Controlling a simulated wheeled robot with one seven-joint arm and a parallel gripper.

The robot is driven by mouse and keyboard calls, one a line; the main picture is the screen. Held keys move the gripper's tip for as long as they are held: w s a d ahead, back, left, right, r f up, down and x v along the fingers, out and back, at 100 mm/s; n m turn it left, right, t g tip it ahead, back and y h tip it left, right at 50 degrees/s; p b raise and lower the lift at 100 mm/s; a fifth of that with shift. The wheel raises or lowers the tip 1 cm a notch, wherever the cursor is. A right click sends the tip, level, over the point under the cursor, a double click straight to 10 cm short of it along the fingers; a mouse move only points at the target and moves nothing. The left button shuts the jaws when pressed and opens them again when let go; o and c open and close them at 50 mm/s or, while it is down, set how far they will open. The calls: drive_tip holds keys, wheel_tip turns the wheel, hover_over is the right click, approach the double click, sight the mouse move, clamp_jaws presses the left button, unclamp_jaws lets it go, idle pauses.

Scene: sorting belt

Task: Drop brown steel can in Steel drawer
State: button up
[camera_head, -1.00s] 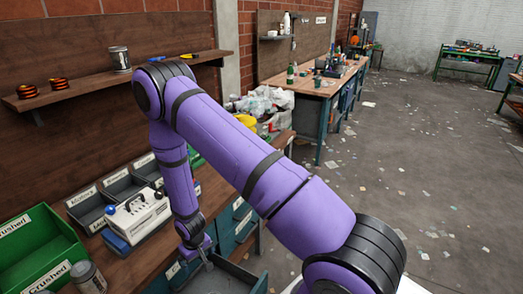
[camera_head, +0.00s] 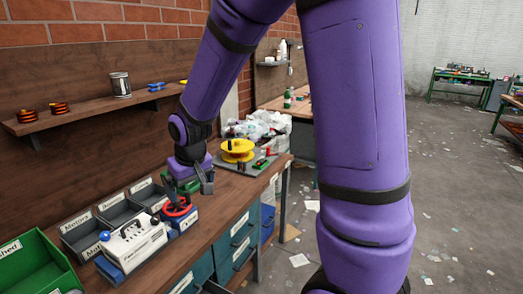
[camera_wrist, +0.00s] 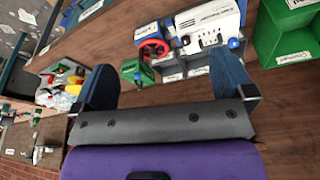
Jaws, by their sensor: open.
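My gripper (camera_head: 195,185) is above the far part of the workbench, beside a red handwheel device. In the wrist view its two blue fingers (camera_wrist: 165,85) are wide apart with nothing between them. I cannot make out a brown steel can in either current view; it may be hidden or out of frame. Teal drawers (camera_head: 236,240) with white labels sit under the bench front; the labels are too small to read. A drawer edge (camera_head: 214,288) sticks out at the bottom of the head view, mostly cut off.
The red handwheel (camera_head: 177,206), a white machine (camera_head: 133,243), grey bins (camera_head: 121,212) and a green crate (camera_head: 35,264) crowd the bench. A yellow spool (camera_head: 237,150) stands beyond my gripper. A shelf (camera_head: 75,114) holds a grey can (camera_head: 120,84).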

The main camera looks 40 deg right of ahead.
drive_tip(key=s+d+r+t, duration=0.1)
drive_tip(key=s+r, duration=0.7)
drive_tip(key=s, duration=0.4)
drive_tip(key=s+d+r+t, duration=0.1)
drive_tip(key=s+d+r, duration=0.1)
drive_tip(key=s+r, duration=0.7)
drive_tip(key=s, duration=0.3)
